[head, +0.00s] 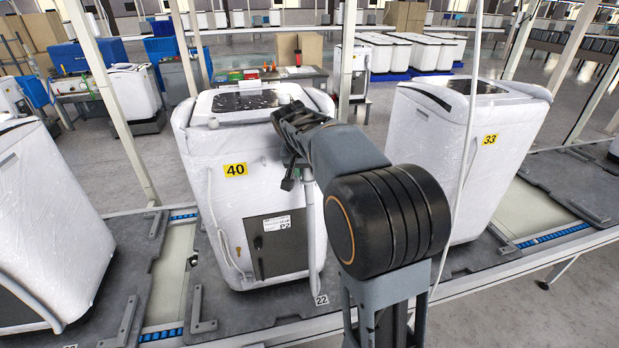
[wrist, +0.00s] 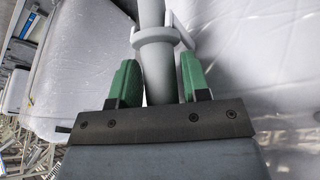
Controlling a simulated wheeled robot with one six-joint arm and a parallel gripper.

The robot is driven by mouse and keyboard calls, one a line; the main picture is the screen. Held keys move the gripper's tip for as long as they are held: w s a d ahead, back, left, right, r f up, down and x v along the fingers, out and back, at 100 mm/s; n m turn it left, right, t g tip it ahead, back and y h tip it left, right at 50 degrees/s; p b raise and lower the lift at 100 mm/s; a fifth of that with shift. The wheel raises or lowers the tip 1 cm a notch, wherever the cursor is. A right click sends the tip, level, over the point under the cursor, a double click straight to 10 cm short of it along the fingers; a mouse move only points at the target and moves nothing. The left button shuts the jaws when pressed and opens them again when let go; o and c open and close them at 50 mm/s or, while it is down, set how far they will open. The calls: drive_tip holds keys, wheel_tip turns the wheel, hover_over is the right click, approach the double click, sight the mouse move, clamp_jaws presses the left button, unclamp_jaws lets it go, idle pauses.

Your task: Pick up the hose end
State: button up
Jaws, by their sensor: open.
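In the wrist view the pale grey hose end (wrist: 158,80) stands between the two green fingers of my gripper (wrist: 160,74). The fingers are apart, with a visible gap between the hose and at least the right finger. A grey collar or clip (wrist: 160,37) surrounds the hose just beyond the fingertips. In the head view the hose (head: 312,235) hangs down the right front edge of the white machine marked 40 (head: 228,215). My gripper (head: 298,182) is at its upper part, partly hidden by my arm. The hose's very tip is hard to make out.
A similar machine marked 33 (head: 465,150) stands to the right, and another wrapped machine (head: 45,225) stands at the left. A thin white cable (head: 464,150) hangs in front of machine 33. An upright post (head: 347,60) rises behind my arm.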

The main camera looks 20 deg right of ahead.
drive_tip(key=shift+c, duration=0.4)
drive_tip(key=c, duration=0.7)
drive_tip(key=shift+r, duration=0.15)
drive_tip(key=shift+r+b, duration=0.25)
drive_tip(key=shift+b, duration=0.05)
wheel_tip(320, 180, up, 2)
drive_tip(key=shift+b, duration=0.45)
drive_tip(key=s+d+r+b, duration=0.1)
drive_tip(key=s+d+r, duration=0.1)
drive_tip(key=s+r, duration=0.1)
drive_tip(key=s+d+r+b, duration=0.1)
drive_tip(key=s+d+r, duration=0.1)
drive_tip(key=s, duration=0.3)
drive_tip(key=s+d+r+b, duration=0.2)
drive_tip(key=s+r, duration=0.2)
drive_tip(key=r, duration=0.1)
drive_tip(key=shift+s+r, duration=0.1)
drive_tip(key=shift+s, duration=0.25)
